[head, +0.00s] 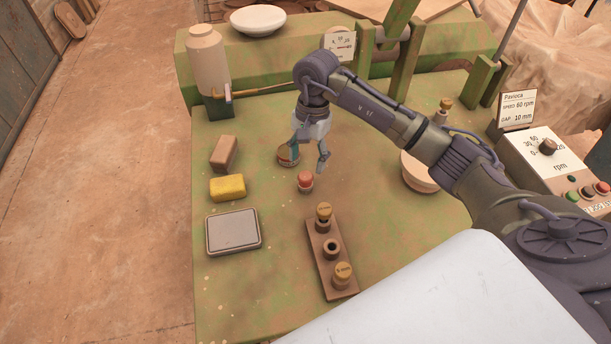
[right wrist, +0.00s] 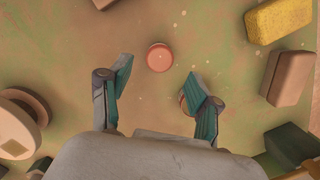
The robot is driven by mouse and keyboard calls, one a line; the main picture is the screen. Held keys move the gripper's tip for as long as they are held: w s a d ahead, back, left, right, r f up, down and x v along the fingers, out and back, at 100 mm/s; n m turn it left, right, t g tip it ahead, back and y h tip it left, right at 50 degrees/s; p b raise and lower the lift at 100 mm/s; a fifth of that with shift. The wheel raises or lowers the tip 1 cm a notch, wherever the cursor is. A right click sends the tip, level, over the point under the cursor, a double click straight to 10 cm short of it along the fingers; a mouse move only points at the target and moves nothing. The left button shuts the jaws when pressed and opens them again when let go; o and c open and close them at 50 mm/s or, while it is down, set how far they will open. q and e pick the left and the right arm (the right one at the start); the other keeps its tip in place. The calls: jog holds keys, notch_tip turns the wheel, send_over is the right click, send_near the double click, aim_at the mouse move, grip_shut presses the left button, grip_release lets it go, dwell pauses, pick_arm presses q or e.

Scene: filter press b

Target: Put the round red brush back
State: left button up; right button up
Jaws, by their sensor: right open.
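A small round piece with a red top (head: 305,178), which looks like the red brush, stands upright on the green worktop. It also shows from above in the right wrist view (right wrist: 160,57), near the gap between my fingertips. My right gripper (head: 308,158) points down just behind and above it, open and empty. A second round, reddish-brown piece (head: 286,158) is partly hidden by one finger; I cannot tell what it is. A brown block (head: 317,255) has an empty-looking middle hole (head: 331,247) between two yellow-topped knobs. My left gripper is not in view.
A brown brick (head: 223,153), a yellow sponge (head: 227,188) and a grey-topped tin (head: 233,231) lie at the left. A pale bowl (head: 418,172) stands right, partly behind my arm. A control box (head: 545,155) is farther right. The front left worktop is clear.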

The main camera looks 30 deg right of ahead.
jog(key=r, duration=0.4)
jog(key=shift+w+d+r+b, duration=0.1)
jog(key=shift+w+d+b, duration=0.05)
jog(key=shift+d+b, duration=0.15)
